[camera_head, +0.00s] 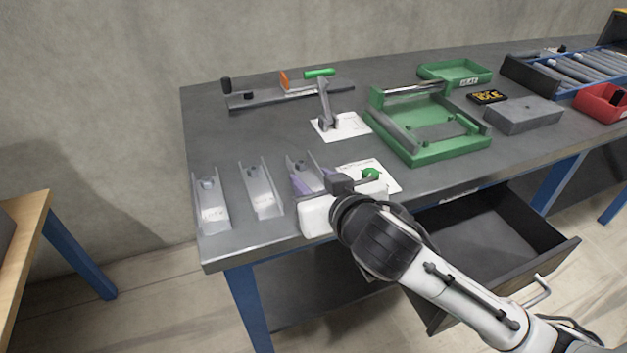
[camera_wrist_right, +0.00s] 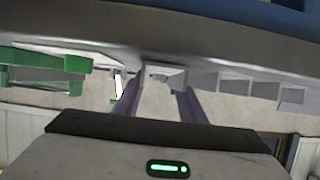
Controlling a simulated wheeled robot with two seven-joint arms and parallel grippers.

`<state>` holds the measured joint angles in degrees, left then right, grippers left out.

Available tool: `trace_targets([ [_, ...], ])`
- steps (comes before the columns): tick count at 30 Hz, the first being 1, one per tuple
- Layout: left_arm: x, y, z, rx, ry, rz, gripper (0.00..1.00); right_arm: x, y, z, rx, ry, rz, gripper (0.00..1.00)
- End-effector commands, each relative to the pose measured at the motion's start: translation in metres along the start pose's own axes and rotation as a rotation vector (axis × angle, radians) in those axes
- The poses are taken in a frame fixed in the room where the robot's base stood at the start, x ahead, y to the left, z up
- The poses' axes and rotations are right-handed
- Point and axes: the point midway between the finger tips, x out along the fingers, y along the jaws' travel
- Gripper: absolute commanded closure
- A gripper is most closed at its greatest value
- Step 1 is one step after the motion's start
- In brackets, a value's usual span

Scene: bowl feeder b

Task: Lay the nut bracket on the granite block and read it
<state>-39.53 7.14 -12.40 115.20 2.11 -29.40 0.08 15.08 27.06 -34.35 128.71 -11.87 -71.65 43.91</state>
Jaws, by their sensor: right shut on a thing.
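Three grey metal channel brackets stand in a row at the front left of the bench in the head view. The third one, which I take as the nut bracket (camera_head: 300,163), is between the purple fingers of my right gripper (camera_head: 313,180). The gripper is shut on it, and the gripper body hides its near end. In the right wrist view the fingers (camera_wrist_right: 158,98) reach towards a grey part of the bracket (camera_wrist_right: 163,75). The granite block (camera_head: 522,115), plain grey, lies at the right of the bench with nothing on it. My left gripper is not in view.
The other brackets (camera_head: 210,208) (camera_head: 262,190) stand to the left. A green fixture (camera_head: 462,150) lies between gripper and block. A green tray (camera_head: 455,72), a red bin (camera_head: 602,103) and an open drawer (camera_head: 490,240) also show.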

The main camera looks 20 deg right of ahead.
Motion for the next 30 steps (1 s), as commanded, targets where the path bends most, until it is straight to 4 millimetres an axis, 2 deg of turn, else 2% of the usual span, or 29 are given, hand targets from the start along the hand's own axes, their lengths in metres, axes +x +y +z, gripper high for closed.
trace_targets([
  [5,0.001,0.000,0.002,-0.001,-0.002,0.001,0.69,0.002,0.000,0.004,0.001,0.001,0.000,0.88],
  [6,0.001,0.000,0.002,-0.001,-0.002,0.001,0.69,0.001,0.000,0.003,0.000,0.000,0.000,0.56],
  [8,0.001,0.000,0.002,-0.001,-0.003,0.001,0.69,0.001,0.000,0.003,0.000,0.000,0.000,0.46],
  [9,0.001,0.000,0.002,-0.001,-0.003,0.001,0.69,0.001,0.000,0.003,0.000,0.000,0.000,0.44],
  [20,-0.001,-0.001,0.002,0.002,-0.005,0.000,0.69,-0.002,0.000,-0.002,0.000,0.000,-0.001,0.44],
  [25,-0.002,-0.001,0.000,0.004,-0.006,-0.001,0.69,-0.029,-0.001,-0.001,0.001,-0.001,-0.003,0.44],
  [29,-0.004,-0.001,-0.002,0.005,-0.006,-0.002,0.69,-0.061,-0.001,-0.001,0.003,-0.001,-0.004,0.44],
  [30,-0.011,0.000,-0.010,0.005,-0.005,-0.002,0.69,-0.071,0.000,-0.005,0.001,-0.005,-0.002,0.44],
])
